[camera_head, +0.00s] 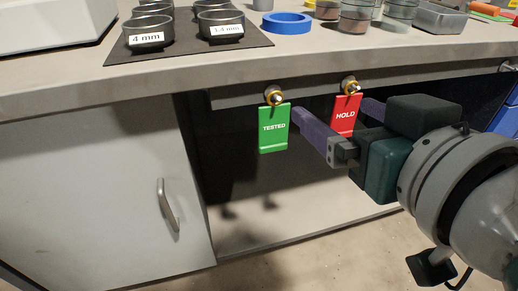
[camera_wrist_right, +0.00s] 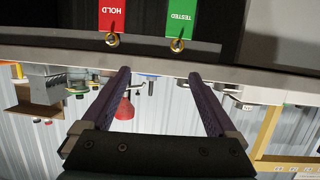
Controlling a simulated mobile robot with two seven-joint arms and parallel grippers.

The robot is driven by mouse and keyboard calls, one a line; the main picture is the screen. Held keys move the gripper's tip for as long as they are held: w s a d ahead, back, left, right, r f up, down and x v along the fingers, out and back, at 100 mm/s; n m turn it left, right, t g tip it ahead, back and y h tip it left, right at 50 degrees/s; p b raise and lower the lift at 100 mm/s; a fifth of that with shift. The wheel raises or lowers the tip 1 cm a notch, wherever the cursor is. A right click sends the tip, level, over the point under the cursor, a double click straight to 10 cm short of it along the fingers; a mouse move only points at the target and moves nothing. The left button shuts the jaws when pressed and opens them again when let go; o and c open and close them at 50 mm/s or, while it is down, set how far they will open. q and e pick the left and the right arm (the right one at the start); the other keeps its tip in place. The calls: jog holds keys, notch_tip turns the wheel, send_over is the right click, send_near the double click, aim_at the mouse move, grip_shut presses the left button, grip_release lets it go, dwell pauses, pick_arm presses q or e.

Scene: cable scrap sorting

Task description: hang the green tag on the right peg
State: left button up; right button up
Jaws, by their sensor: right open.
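The green tag (camera_head: 273,128), marked TESTED, hangs upright below the left brass peg (camera_head: 275,97) under the bench edge. The red tag (camera_head: 346,116), marked HOLD, hangs below the right peg (camera_head: 351,87); a finger partly covers its lower part. My right gripper (camera_head: 331,106) is open and empty in front of the bench, its fingers pointing toward the pegs. One fingertip appears close to the green tag's right edge; contact cannot be told. In the right wrist view, upside down, the green tag (camera_wrist_right: 180,20) and red tag (camera_wrist_right: 112,16) lie beyond the fingertips. My left gripper is not in view.
The bench top (camera_head: 300,46) overhangs the pegs. On it are a dark mat (camera_head: 185,52) with labelled black cups, a blue ring (camera_head: 287,23) and several jars. A cabinet door (camera_head: 100,185) closes the left side; the space below the tags is open.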

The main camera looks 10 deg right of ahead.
aim_at(274, 147)
notch_tip(274, 147, down, 16)
jog(key=w+a+t+y+b, duration=0.1)
jog(key=w+a+t+b, duration=0.15)
jog(key=b, duration=1.45)
jog(key=shift+n+t, duration=0.3)
jog(key=shift+t, duration=0.05)
jog(key=w, duration=0.2)
jog(key=w+b, duration=0.1)
jog(key=w, duration=0.2)
jog(key=w+b, duration=0.1)
jog(key=w, duration=0.1)
jog(key=shift+w+a+r, duration=0.25)
jog(key=shift+w+r, duration=0.1)
jog(key=shift+w, duration=0.9)
jog(key=c, duration=0.9)
jog(key=shift+r, duration=0.15)
